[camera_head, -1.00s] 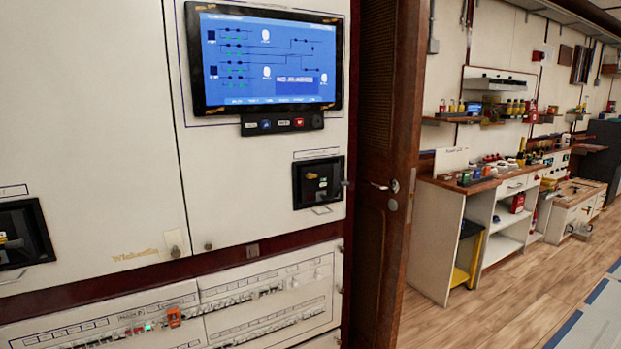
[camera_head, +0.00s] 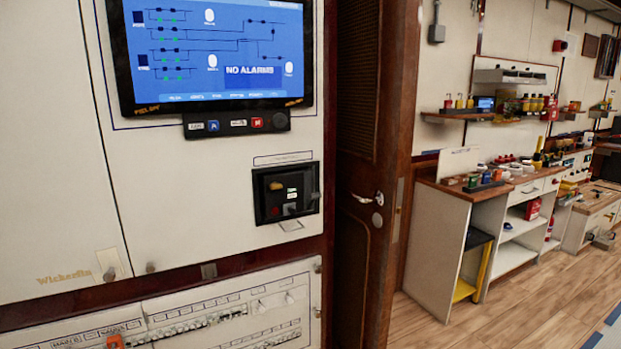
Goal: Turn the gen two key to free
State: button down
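A black breaker or key unit (camera_head: 286,192) is set in the white cabinet face, below and right of the screen. It has a small yellow part and a reddish spot on its front. A label strip sits above it, too small to read, so I cannot tell if it is the gen two key. A screen (camera_head: 213,50) above shows a blue line diagram and the words "NO ALARMS". A strip (camera_head: 237,123) with a blue and a red button hangs under it. My gripper is not in view.
A lower panel (camera_head: 240,305) carries rows of breakers, with an orange piece (camera_head: 115,341) at its left. A brown wooden door (camera_head: 362,200) with a handle stands right of the cabinet. A white workbench (camera_head: 440,240) stands farther right, with clear wooden floor (camera_head: 500,310) before it.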

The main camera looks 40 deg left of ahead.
aim_at(274, 185)
jog(key=u, duration=0.05)
jog(key=i, duration=2.75)
jog(key=z, duration=1.1)
jog(key=i, duration=0.35)
jog(key=u, duration=3.35)
